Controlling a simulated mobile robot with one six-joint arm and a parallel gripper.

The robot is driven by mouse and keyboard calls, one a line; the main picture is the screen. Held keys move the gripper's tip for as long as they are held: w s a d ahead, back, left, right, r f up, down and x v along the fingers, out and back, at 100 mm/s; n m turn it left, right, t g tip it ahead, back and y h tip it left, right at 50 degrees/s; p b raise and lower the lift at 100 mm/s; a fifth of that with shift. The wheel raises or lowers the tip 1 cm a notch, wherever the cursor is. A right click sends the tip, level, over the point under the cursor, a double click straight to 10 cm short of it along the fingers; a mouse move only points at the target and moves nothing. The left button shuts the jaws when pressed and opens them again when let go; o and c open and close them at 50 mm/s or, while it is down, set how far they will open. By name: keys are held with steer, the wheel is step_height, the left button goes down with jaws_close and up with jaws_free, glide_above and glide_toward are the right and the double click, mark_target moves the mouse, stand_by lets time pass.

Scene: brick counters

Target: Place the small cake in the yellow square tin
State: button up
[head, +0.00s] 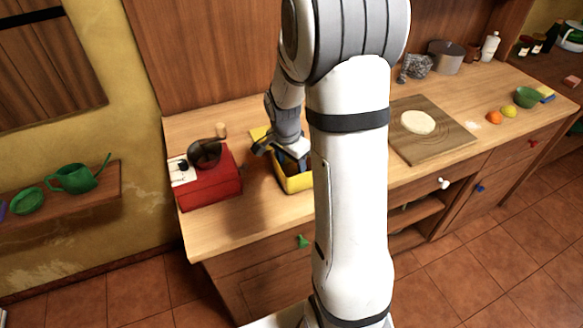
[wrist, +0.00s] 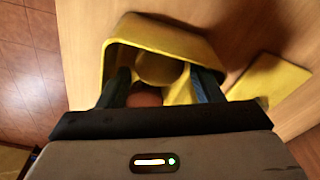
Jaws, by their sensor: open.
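The yellow square tin (head: 297,184) stands open on the wooden counter, partly hidden behind my arm. My gripper (head: 289,161) points down into it. In the wrist view the tin (wrist: 178,38) surrounds my gripper (wrist: 163,76), whose two dark fingers are apart inside its walls. A rounded tan-yellow thing (wrist: 158,68) and a reddish-brown thing (wrist: 144,97) lie between the fingers, low in the tin. One of them may be the small cake, but I cannot tell which. Neither looks clamped by the fingers.
A flat yellow piece (wrist: 270,83) lies on the counter beside the tin. A red box-shaped grinder (head: 212,178) stands to the tin's left. A board (head: 435,143) with pale dough (head: 417,122) lies to the right, beyond my arm. The counter's front edge is close to the tin.

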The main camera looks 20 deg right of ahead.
mark_target(288, 171)
step_height(288, 171, up, 8)
steer(key=s+a+r+n+t, duration=0.1)
steer(key=s+a+r+n, duration=0.2)
steer(key=s+n, duration=0.3)
steer(key=s+a+r+n+t+y, duration=0.1)
steer(key=s+a+r+n, duration=0.2)
steer(key=s, duration=0.9)
steer(key=a+n, duration=0.3)
steer(key=n, duration=0.1)
steer(key=shift+s+a+r, duration=0.2)
steer(key=shift+s+r, duration=0.2)
